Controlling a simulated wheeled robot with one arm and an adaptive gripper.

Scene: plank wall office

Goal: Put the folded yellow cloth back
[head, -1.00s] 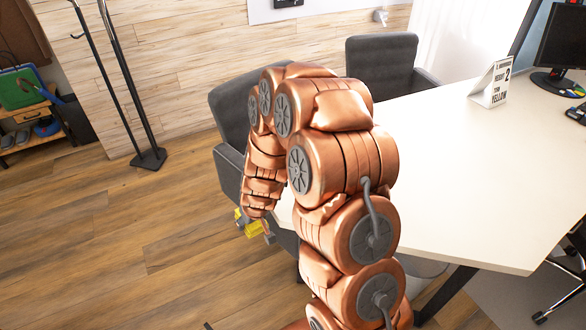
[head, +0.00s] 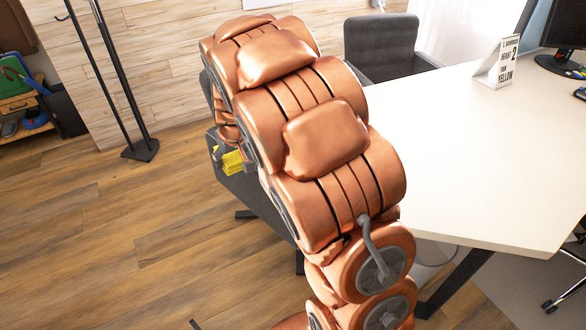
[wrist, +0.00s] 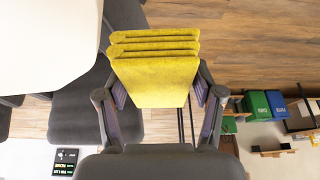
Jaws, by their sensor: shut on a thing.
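The folded yellow cloth (wrist: 155,80) is a thick stack of layers between the two dark fingers of my gripper (wrist: 157,98) in the wrist view. My gripper is shut on it. In the head view the cloth (head: 232,162) shows as a small yellow patch left of my copper arm, in front of a grey chair seat (head: 258,193). I cannot tell whether it touches the seat. My arm hides most of the gripper and that chair in the head view.
A white table (head: 470,150) fills the right, with a sign (head: 497,62) reading "2" and "YELLOW" and a monitor (head: 565,30). Another grey chair (head: 382,45) stands behind. A black stand (head: 140,150) and a low shelf (head: 25,105) are at left. The wooden floor between is clear.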

